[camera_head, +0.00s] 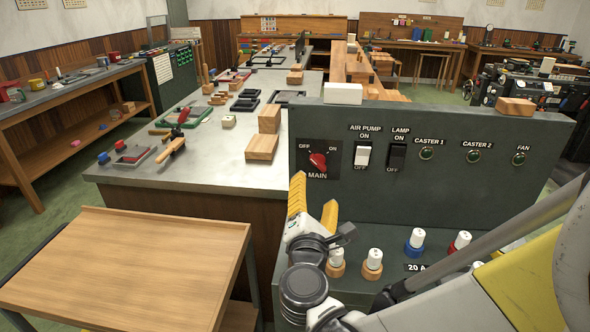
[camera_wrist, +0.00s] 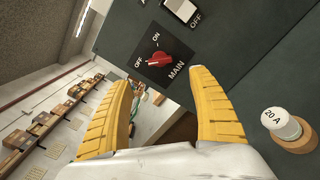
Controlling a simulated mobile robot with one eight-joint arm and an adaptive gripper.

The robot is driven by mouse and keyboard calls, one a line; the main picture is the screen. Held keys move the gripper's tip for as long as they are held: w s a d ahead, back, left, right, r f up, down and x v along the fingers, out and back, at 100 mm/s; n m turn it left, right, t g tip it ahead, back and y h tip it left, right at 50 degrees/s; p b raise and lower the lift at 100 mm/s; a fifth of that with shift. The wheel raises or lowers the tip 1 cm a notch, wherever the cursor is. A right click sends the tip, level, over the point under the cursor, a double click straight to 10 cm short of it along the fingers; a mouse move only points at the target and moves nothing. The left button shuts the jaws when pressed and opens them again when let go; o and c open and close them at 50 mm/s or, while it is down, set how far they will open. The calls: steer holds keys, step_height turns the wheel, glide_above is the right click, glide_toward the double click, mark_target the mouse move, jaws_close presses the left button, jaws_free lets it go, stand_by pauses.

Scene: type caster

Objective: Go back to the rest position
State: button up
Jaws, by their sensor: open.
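My gripper (camera_head: 312,212) is open and empty, with its yellow fingers pointing up in front of the left part of the dark control panel (camera_head: 450,195). The fingers also show apart in the wrist view (camera_wrist: 162,112). The red MAIN switch (camera_head: 318,161) is on the panel above my fingertips, clear of them. It also shows in the wrist view (camera_wrist: 152,60), between and beyond the fingers. The white air pump switch (camera_head: 362,155) and the black lamp switch (camera_head: 397,156) are to its right.
White-capped fuses (camera_head: 373,262) stand on the panel's lower ledge, close to my gripper. A wooden cart top (camera_head: 125,265) is bare at the left. Wooden blocks (camera_head: 262,146) and tools lie on the grey bench (camera_head: 225,160) behind.

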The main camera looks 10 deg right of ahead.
steer(key=s+d+f+m+g, duration=0.65)
steer(key=s+d+m, duration=0.2)
steer(key=m, duration=0.55)
steer(key=s+a+m+g+y, duration=0.3)
steer(key=s+a+m+y, duration=0.1)
steer(key=s+m, duration=0.5)
steer(key=shift+a+f+m+g+y, duration=0.3)
steer(key=shift+a+f+g+y, duration=0.05)
steer(key=shift+y, duration=0.45)
steer(key=shift+s, duration=0.1)
